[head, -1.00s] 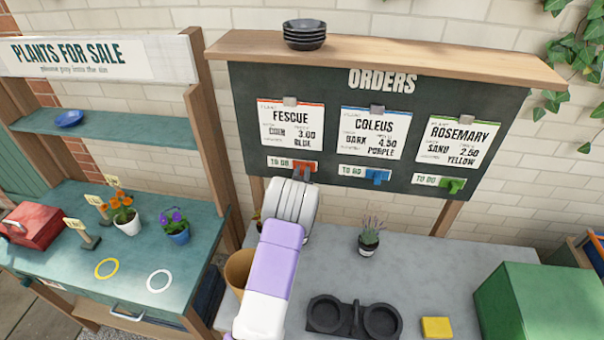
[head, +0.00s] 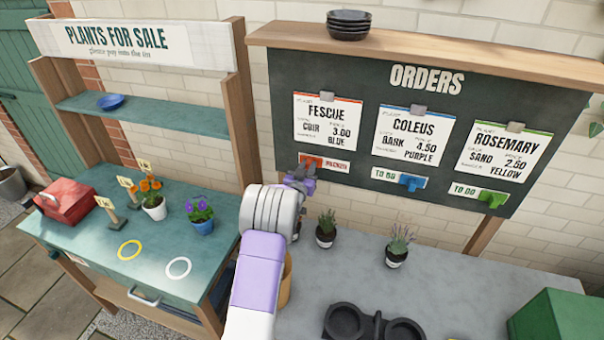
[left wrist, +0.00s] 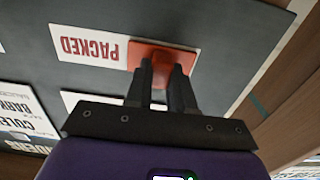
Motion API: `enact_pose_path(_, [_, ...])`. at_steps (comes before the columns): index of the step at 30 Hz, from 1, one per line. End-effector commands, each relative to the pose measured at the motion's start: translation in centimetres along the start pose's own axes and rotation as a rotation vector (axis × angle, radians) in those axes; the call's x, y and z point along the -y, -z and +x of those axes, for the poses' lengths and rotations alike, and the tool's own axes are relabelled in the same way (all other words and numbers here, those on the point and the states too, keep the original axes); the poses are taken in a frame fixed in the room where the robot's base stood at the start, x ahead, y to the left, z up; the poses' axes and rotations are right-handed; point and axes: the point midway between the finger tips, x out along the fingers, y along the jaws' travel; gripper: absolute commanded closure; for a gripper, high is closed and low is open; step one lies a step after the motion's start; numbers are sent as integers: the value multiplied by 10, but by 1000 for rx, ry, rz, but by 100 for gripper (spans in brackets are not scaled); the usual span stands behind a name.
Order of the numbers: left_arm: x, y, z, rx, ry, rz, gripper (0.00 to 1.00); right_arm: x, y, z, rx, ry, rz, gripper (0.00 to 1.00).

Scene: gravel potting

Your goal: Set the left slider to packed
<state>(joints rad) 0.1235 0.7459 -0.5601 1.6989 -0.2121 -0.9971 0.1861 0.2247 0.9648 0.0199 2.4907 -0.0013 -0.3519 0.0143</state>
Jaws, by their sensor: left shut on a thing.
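The left slider is a red-orange tab (head: 311,162) under the Fescue card on the dark orders board (head: 262,110). It sits at the left end of its label strip, and the word PACKED (head: 336,167) shows to its right. My left gripper (head: 304,178) is at the slider, just below it in the head view. In the left wrist view its dark fingers (left wrist: 162,80) are shut on the orange slider (left wrist: 160,54), and PACKED (left wrist: 85,48) reads upside down beside it. The fingers hide part of the slider. My right gripper is not in view.
The blue slider (head: 411,183) and green slider (head: 492,199) stand to the right, both with TO DO showing. Below are potted plants (head: 326,229) and a black double holder (head: 375,325) on the grey bench (head: 440,270). A wooden shelf (head: 420,45) overhangs the board.

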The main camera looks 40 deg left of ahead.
Motion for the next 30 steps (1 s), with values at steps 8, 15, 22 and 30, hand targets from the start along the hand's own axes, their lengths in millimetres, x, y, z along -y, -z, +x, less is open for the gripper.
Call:
enact_pose_path(8, [6,4,0,-5,9,3,73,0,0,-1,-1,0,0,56])
enact_pose_path(15, [5,3,0,-3,8,3,51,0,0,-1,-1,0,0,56])
enact_pose_path(22, [4,2,-2,-1,7,2,51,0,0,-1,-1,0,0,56])
enact_pose_path(30, [5,1,-31,0,8,0,51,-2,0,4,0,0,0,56])
